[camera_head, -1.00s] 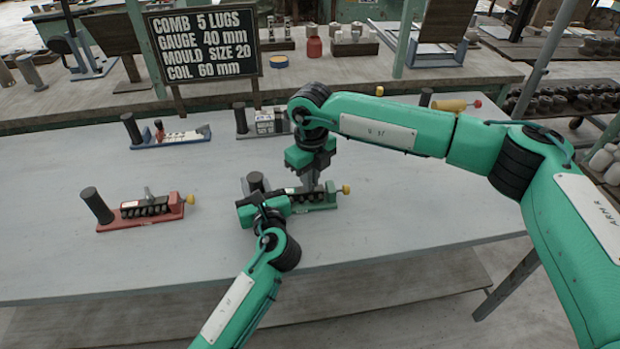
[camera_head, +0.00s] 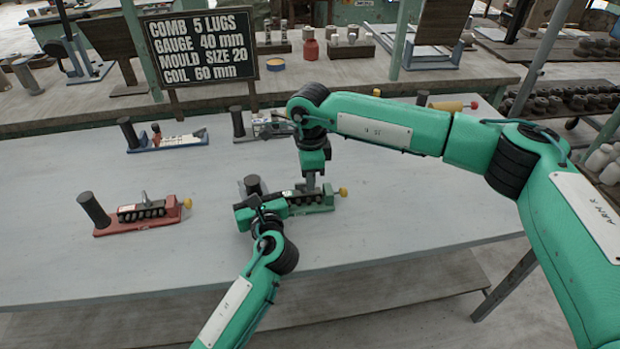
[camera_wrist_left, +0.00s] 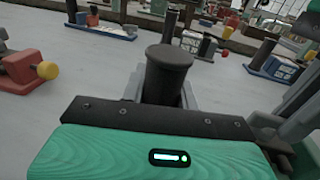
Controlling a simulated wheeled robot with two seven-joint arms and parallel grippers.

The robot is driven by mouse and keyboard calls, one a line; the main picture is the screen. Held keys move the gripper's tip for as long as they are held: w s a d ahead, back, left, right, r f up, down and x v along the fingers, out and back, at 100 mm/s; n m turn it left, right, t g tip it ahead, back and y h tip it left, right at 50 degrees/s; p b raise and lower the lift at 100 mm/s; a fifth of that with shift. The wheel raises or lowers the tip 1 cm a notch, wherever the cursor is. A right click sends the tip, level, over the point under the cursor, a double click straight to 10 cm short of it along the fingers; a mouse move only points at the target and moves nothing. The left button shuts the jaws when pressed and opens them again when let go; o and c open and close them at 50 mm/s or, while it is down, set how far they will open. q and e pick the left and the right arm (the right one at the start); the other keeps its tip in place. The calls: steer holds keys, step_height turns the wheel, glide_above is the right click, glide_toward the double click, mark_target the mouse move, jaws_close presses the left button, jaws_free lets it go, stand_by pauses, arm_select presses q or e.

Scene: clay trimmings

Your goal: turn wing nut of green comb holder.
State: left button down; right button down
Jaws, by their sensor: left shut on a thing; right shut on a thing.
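The green comb holder (camera_head: 322,208) lies on the table below my two grippers, with a dark comb (camera_head: 297,196) along its top and a yellow knob (camera_head: 343,192) at its right end. Its dark upright handle (camera_head: 253,184) rises at the left end. In the left wrist view my left gripper (camera_wrist_left: 163,95) is shut around this dark handle (camera_wrist_left: 168,62). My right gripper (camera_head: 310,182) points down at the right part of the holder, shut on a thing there. I take that thing to be the wing nut, which its fingers hide.
A red comb holder (camera_head: 145,220) stands to the left, with its own handle and yellow knob. A blue holder (camera_head: 168,140) and a grey one (camera_head: 258,126) stand farther back. A black sign (camera_head: 203,47) rises behind the table. The table front is clear.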

steer(key=n, duration=0.3)
steer(key=shift+w+n, duration=0.3)
steer(key=shift+n, duration=0.1)
steer(key=shift+w+a+n, duration=0.15)
steer(key=shift+n, duration=1.65)
steer(key=c, duration=1.5)
jaws_free()
steer(key=shift+c, duration=0.2)
step_height(320, 180, up, 12)
